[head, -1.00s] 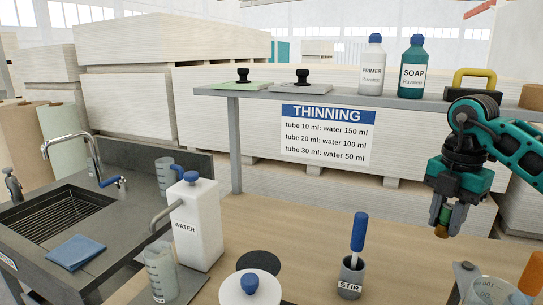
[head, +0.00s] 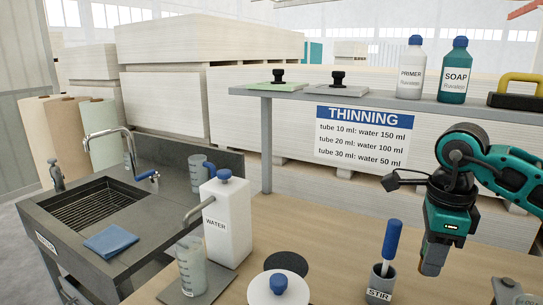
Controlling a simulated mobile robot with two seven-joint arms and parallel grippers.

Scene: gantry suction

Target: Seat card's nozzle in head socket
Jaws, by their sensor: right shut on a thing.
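My right gripper (head: 433,262) hangs from the right above the wooden bench, fingers down. It is shut on a small brown tube-like thing, mostly hidden by the fingers; only an orange-brown edge shows at their lower end. A sign (head: 361,134) headed THINNING hangs under the shelf and lists tubes and water amounts. I cannot make out a nozzle or a head socket in this view. My left gripper is not in view.
A STIR cup (head: 380,282) with a blue-handled stirrer (head: 391,240) stands left of my right gripper. A WATER container (head: 228,222), a measuring jug (head: 190,266) and a white lid (head: 277,290) stand further left. The shelf (head: 350,97) spans behind. Bench behind the stirrer is clear.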

